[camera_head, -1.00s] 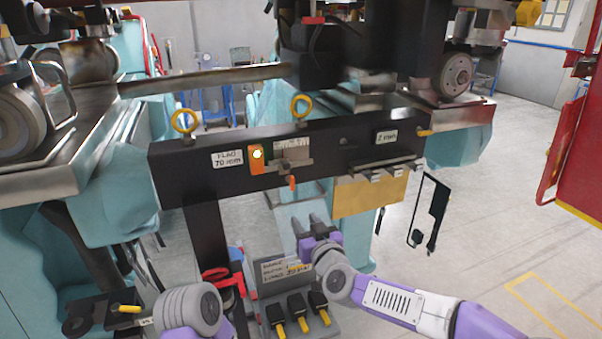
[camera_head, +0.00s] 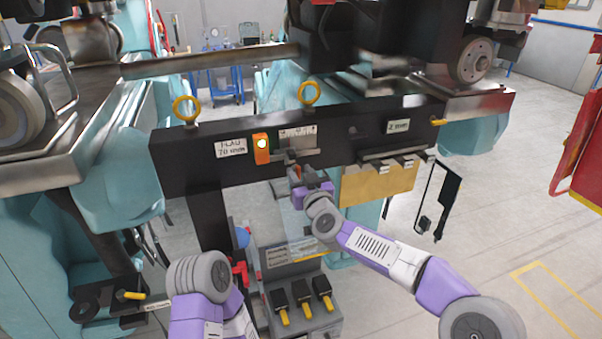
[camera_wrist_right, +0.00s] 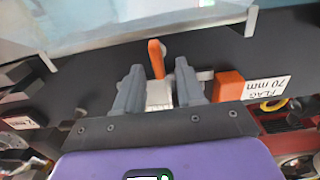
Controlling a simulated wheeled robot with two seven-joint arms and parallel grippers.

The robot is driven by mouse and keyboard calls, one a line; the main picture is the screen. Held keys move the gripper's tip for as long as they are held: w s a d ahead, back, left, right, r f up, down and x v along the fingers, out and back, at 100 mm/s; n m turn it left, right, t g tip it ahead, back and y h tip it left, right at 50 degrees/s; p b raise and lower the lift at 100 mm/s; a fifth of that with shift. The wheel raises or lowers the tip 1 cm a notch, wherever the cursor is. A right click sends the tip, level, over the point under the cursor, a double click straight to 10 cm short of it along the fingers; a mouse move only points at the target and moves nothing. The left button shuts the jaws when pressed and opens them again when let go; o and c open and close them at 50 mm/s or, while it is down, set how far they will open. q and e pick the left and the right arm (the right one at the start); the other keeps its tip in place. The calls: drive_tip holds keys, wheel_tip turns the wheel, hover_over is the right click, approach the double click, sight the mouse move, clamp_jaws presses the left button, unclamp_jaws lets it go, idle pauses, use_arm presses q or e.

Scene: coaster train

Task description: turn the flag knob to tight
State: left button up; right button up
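The flag knob is an orange lever (camera_wrist_right: 156,58) on the black bar (camera_wrist_right: 90,70) in the right wrist view. It stands between the two grey fingers of my right gripper (camera_wrist_right: 159,66), which are apart, with a gap showing on each side near the tips. In the head view the right gripper (camera_head: 294,176) is just under the silver scale (camera_head: 298,138) and largely hides the knob. The label "FLAG 70 mm" (camera_head: 231,147) and an orange block with a light (camera_head: 262,149) sit left of the scale. My left gripper is out of view.
Two yellow rings (camera_head: 309,93) rise from the bar. A tan plate (camera_head: 378,185) with clips hangs right of my right gripper. A grey stand with black, yellow-tipped parts (camera_head: 302,296) is below. A black frame (camera_head: 446,205) hangs further right over open floor.

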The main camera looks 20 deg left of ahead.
clamp_jaws()
idle(0.5)
drive_tip(key=shift+w+d+f+m+b, duration=0.15)
drive_tip(key=shift+m+b, duration=1.2)
drive_tip(key=shift+m, duration=1.65)
drive_tip(key=shift+w+d+f+m+b, duration=0.1)
drive_tip(key=shift+f+m+b, duration=0.15)
drive_tip(key=shift+m+b, duration=1.95)
drive_tip(key=shift+w+d+f+m+b, duration=0.15)
drive_tip(key=shift+m+b, duration=0.35)
drive_tip(key=shift+m, duration=3.3)
